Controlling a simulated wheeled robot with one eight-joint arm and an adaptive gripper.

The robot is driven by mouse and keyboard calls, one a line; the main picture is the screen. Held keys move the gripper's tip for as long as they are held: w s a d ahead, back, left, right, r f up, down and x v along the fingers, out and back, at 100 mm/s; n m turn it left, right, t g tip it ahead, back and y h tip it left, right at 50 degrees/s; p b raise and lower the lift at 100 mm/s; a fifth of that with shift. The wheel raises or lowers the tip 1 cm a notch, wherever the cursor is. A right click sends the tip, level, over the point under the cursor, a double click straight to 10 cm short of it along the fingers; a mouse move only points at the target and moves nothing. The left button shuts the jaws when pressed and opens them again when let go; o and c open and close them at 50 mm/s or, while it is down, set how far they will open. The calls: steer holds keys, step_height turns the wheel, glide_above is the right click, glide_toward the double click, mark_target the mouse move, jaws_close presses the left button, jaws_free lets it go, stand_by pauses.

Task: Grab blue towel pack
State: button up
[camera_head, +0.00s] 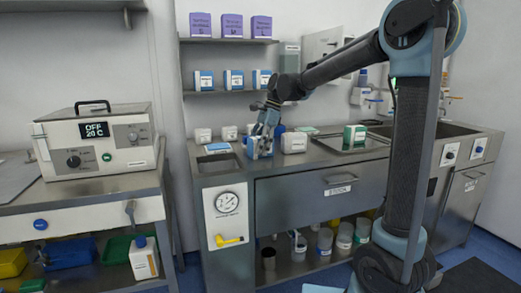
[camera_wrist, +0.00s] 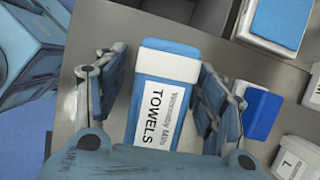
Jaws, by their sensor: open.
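The blue towel pack (camera_wrist: 160,98) has a white label reading TOWELS and a white band near its far end. In the wrist view it stands between the two fingers of my gripper (camera_wrist: 158,95). The fingers are open, with a gap on the left and a smaller one on the right. In the head view my gripper (camera_head: 264,132) is low over the counter's left part, and the blue and white pack (camera_head: 259,149) shows beneath it, partly hidden by the fingers.
Beside the pack are a blue block (camera_wrist: 262,112), a white box marked L (camera_wrist: 296,158) and a blue-topped box (camera_wrist: 277,20). A sunken basin (camera_head: 218,147) lies left of the pack. A white box (camera_head: 294,142) and a green-and-white box (camera_head: 355,134) stand to the right on the counter.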

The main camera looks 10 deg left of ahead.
steer(key=shift+s+a+f, duration=0.1)
steer(key=shift+a+f, duration=0.05)
steer(key=shift+f, duration=0.3)
steer(key=shift+f, duration=0.25)
stand_by(0.4)
steer(key=c, duration=1.2)
